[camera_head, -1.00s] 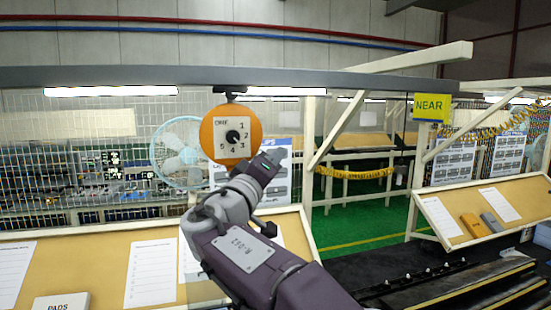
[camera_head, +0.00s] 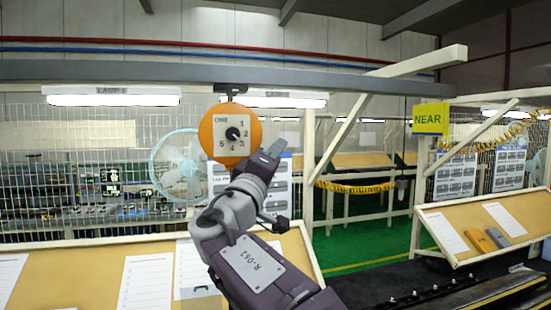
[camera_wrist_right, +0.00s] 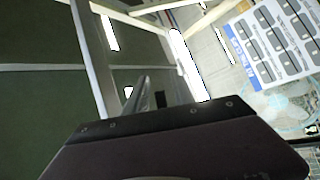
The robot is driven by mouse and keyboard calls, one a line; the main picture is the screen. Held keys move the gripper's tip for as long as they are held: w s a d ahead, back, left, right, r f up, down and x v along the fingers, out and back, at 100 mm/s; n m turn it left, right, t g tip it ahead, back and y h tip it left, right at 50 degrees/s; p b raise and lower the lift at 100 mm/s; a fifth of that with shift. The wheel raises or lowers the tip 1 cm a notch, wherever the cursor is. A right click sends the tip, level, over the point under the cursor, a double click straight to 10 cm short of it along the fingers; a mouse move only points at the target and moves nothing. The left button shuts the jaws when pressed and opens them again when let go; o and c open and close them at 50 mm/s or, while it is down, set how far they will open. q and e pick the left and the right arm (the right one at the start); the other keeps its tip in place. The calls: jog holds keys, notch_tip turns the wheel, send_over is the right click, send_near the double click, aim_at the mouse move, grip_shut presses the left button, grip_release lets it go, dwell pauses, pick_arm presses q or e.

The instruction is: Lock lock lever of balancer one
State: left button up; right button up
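Balancer one (camera_head: 207,133) is a round orange housing with a white dial plate marked ONE, several numbers and a black knob. It hangs under the grey overhead beam in the head view. I cannot make out its lock lever. My right gripper (camera_head: 270,157) is just below and right of the housing, overlapping its lower right edge in the picture; contact cannot be told. In the right wrist view a grey finger (camera_wrist_right: 143,93) and a dark piece show past the wrist; the balancer is not visible there. My left gripper is out of view.
The grey beam (camera_head: 380,80) runs across above the balancer. A fan (camera_head: 178,160) and wire fence stand behind. A sloped tan board with papers (camera_head: 148,280) lies below left. A yellow NEAR sign (camera_head: 430,119) and another sloped board (camera_head: 440,228) stand at right.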

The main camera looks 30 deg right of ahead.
jog(key=b+v, duration=0.5)
jog(key=v, duration=0.4)
jog(key=shift+d, duration=0.15)
